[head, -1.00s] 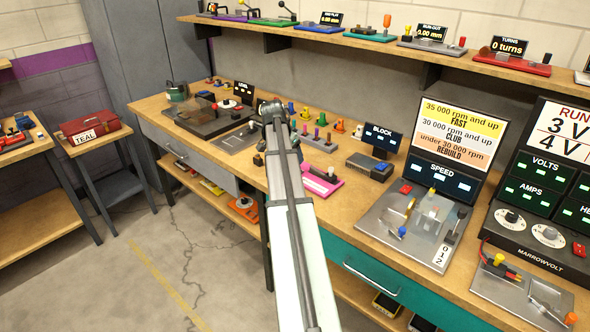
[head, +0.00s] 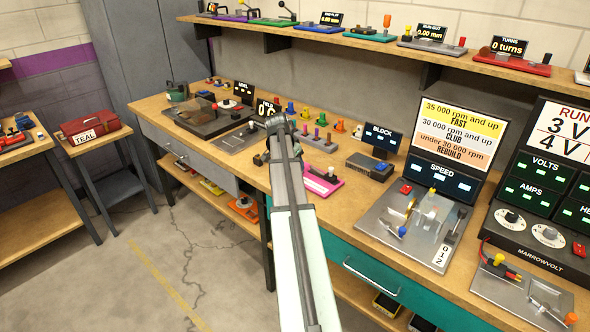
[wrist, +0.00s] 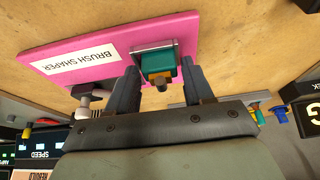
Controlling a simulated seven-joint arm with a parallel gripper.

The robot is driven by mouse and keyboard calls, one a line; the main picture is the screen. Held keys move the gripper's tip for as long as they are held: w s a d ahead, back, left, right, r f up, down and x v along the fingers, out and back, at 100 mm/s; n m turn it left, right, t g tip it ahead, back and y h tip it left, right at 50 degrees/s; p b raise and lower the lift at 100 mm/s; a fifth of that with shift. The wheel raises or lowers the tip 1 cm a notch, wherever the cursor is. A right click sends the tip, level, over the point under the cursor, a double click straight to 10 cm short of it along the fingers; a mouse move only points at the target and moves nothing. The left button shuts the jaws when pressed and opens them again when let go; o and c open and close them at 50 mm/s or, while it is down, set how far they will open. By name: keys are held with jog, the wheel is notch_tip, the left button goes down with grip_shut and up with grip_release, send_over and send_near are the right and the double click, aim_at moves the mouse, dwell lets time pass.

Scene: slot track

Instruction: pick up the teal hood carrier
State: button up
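The teal hood carrier (wrist: 164,68) shows in the wrist view as a small teal block with an orange-brown part and a dark tip. It sits in a grey metal holder on the pink plate labelled BRUSH SHAPER (wrist: 100,52). My gripper (wrist: 161,78) is open, with one finger at each side of the teal block. Narrow gaps seem to show between block and fingers; contact is hard to judge. In the head view the pink plate (head: 325,186) lies on the bench beside my arm, which hides the teal block and most of my gripper.
A row of coloured pegs (head: 320,133) stands behind the pink plate. The BLOCK display (head: 383,138) and a grey box (head: 370,166) stand to its right. The SPEED rig (head: 415,225) is further right. Bare wooden bench (head: 345,205) lies in front of the plate.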

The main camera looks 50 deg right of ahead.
jog(key=c, duration=0.8)
